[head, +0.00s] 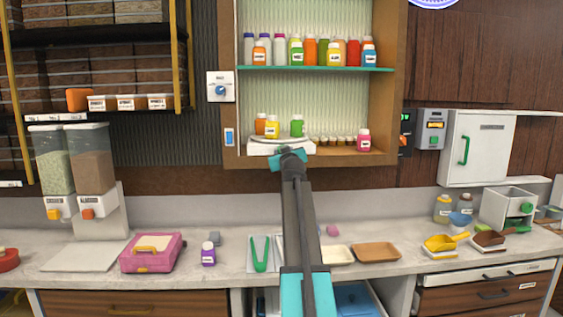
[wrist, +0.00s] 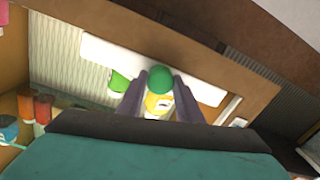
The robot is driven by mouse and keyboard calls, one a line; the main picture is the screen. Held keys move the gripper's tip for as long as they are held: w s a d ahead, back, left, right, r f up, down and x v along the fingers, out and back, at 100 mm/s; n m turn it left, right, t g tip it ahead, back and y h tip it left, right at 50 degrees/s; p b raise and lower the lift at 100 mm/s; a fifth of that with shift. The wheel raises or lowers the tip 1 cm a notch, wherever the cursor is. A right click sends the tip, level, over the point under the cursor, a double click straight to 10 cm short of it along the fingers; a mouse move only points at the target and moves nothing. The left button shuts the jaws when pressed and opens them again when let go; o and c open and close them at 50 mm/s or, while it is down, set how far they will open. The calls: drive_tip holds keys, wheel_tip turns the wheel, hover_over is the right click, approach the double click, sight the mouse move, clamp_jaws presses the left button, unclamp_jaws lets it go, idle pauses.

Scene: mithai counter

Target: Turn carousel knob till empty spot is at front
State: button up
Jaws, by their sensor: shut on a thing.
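The white carousel (head: 256,146) sits at the left of the lower shelf of the wall cabinet. An orange bottle (head: 260,124), a yellow bottle (head: 272,128) and a green bottle (head: 297,126) stand on it. In the wrist view, a round green knob (wrist: 160,77) is between the fingertips of my gripper (wrist: 160,85), which is shut on it. The yellow bottle (wrist: 157,103) and green bottle (wrist: 119,82) show behind the fingers. In the head view my gripper (head: 291,153) is at the carousel's front edge and hides the knob.
A pink bottle (head: 363,140) and small brown cups (head: 335,141) stand right of the carousel. Above is a teal shelf (head: 330,69) with several bottles. The cabinet's side walls bound the space. The counter (head: 100,236) below holds trays, boxes and scoops.

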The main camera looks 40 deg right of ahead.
drive_tip(key=shift+w+r+n+b, duration=0.1)
drive_tip(key=shift+r+n+b, duration=0.05)
drive_tip(key=shift+n+b, duration=2.7)
drive_tip(key=shift+r+n+b, duration=0.1)
drive_tip(key=shift+n+b, duration=2)
drive_tip(key=shift+n, duration=1.35)
drive_tip(key=o, duration=1)
drive_tip(key=shift+f+g, duration=0.1)
drive_tip(key=shift+g, duration=0.2)
drive_tip(key=shift+o, duration=0.2)
drive_tip(key=shift+f, duration=0.1)
drive_tip(key=shift+a, duration=0.1)
